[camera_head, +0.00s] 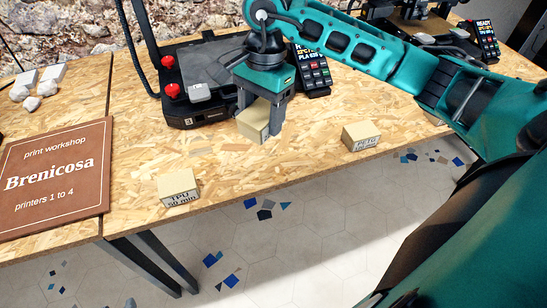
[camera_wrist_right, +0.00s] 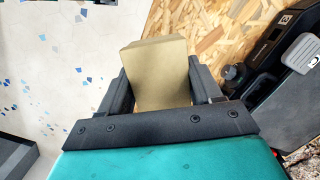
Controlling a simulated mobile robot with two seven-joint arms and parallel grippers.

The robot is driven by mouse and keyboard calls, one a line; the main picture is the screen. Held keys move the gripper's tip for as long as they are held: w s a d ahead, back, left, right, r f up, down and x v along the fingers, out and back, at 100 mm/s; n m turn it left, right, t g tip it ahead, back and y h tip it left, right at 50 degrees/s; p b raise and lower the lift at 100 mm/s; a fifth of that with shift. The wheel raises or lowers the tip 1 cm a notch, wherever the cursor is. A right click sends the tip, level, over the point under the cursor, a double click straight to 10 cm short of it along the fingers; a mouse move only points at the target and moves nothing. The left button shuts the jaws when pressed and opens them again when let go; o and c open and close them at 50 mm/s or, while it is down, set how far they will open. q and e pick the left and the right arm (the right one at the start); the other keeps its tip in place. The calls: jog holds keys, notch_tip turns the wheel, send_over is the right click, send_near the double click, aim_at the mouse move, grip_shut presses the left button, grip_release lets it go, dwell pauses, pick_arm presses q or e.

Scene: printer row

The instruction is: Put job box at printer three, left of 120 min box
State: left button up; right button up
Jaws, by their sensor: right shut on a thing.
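My right gripper (camera_head: 261,124) is shut on a tan box (camera_head: 253,123), which I take to be the job box. It is at the front of a black printer (camera_head: 175,108); whether it touches the table is unclear. In the right wrist view the same box (camera_wrist_right: 158,76) sits between the two fingers of the gripper (camera_wrist_right: 158,92). Its label is not visible. A tan box (camera_head: 361,137) with a hard-to-read label stands to the right near the table's front edge. My left gripper is not in view.
A brown sign (camera_head: 56,180) lies on the left of the wooden table (camera_head: 135,165). A dark display panel (camera_head: 311,70) stands right of the printer. A second printer (camera_head: 425,30) is at the back right. The table is clear between the TPU box and the held box.

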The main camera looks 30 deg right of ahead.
jog(key=d+r+m, duration=0.1)
jog(key=r+m, duration=0.2)
jog(key=d+r+m, duration=0.1)
jog(key=m, duration=0.1)
jog(key=shift+d+r+t, duration=0.2)
jog(key=shift+d+t, duration=0.1)
jog(key=shift+d, duration=0.05)
jog(key=shift+d+r+m, duration=0.25)
jog(key=shift+r+m, duration=0.05)
jog(key=shift+m, duration=0.2)
jog(key=shift+d+b, duration=0.1)
jog(key=shift+b, duration=0.2)
jog(key=b, duration=0.2)
send_near(274, 166)
jog(key=shift+m, duration=0.3)
jog(key=f, duration=0.5)
jog(key=shift+a+f, duration=0.2)
jog(key=shift+a, duration=0.15)
jog(key=shift+f, duration=0.25)
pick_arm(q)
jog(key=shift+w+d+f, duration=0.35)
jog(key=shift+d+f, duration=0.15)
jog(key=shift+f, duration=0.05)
pick_arm(e)
jog(key=shift+f, duration=0.15)
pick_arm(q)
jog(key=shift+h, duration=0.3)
pick_arm(e)
jog(key=o, duration=1.1)
